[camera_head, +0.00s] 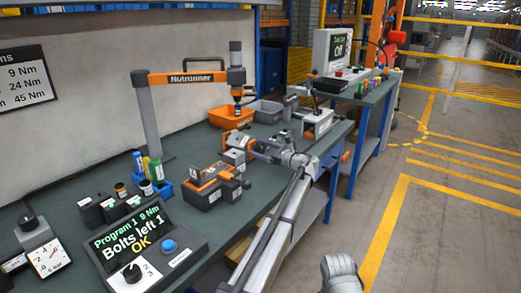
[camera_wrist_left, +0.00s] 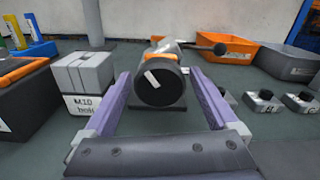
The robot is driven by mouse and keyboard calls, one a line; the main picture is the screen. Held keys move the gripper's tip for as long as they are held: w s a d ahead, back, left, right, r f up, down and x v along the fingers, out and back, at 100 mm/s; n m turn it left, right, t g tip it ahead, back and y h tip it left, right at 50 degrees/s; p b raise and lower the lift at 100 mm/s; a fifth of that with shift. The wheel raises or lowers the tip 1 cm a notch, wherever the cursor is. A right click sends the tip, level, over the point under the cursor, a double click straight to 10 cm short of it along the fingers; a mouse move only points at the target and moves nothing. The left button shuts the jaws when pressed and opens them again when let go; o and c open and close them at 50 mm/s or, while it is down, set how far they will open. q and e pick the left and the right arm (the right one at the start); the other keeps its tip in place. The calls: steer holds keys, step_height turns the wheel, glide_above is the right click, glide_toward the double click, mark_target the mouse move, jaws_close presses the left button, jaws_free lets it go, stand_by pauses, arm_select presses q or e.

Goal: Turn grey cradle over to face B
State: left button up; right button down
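In the left wrist view, a grey fixture that I take for the grey cradle (camera_wrist_left: 163,48) stands on the bench. A dark round knob (camera_wrist_left: 158,82) with a white stripe points at me. In the head view the cradle (camera_head: 236,140) is small and partly hidden by my arm; I cannot read a face letter on it. My left gripper (camera_head: 247,142) is open, its purple fingers (camera_wrist_left: 160,84) on either side of the knob. I cannot tell whether they touch it.
A grey bolt box (camera_wrist_left: 88,82) and a black and orange tool unit (camera_head: 211,188) stand left of my left gripper. Orange (camera_head: 231,116) and grey bins stand behind. The Nutrunner arm (camera_head: 190,77) overhangs the bench.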

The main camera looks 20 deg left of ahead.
arm_select(q)
steer(key=c, duration=1.2)
steer(key=shift+n, duration=3.4)
steer(key=o, duration=1.4)
steer(key=shift+c, duration=0.2)
steer(key=shift+d, duration=0.1)
steer(key=shift+v, duration=3.85)
